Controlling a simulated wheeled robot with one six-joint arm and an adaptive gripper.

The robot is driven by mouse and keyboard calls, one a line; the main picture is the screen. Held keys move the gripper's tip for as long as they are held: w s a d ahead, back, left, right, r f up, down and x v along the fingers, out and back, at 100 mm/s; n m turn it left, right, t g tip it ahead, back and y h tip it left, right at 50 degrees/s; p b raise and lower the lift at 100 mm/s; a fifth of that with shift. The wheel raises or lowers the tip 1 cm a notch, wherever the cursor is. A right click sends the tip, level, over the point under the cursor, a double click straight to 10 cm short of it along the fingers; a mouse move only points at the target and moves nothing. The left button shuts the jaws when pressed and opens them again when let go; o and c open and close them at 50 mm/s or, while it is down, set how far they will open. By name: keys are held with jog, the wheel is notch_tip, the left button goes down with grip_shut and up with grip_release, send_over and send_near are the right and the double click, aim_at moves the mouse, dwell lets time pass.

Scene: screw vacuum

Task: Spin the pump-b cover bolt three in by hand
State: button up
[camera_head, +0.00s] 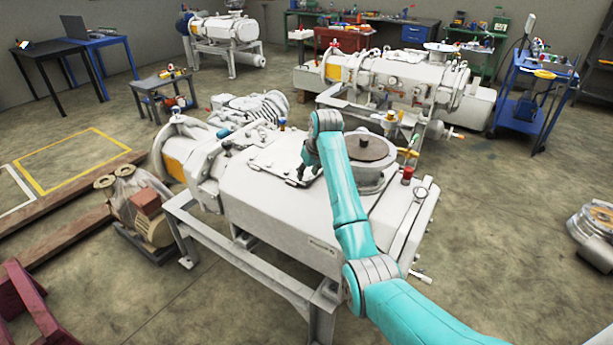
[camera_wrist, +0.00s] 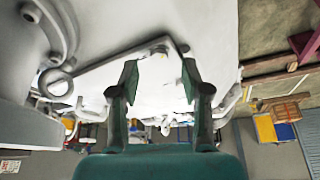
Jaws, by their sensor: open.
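The near white pump (camera_head: 290,205) stands on a grey steel frame, with a flat cover plate (camera_head: 272,160) on its top; no label I can read marks it as pump-b. My gripper (camera_head: 308,172) is just above the right part of that plate. In the wrist view my gripper (camera_wrist: 158,78) is open, its two dark green fingers apart and nothing visibly held. A small bolt head (camera_wrist: 158,50) shows at a corner of the plate (camera_wrist: 115,68), beyond the fingertips in the picture. I cannot tell how deep it sits or whether it is bolt three.
A round flange (camera_head: 372,150) rises beside my arm on the same pump, with a red-capped fitting (camera_head: 407,175) to its right. A lifting ring (camera_wrist: 55,82) stands near the plate. A second pump (camera_head: 395,75) and a blue cart (camera_head: 535,90) are behind.

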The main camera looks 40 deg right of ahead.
jog(key=shift+x, duration=0.95)
grip_shut()
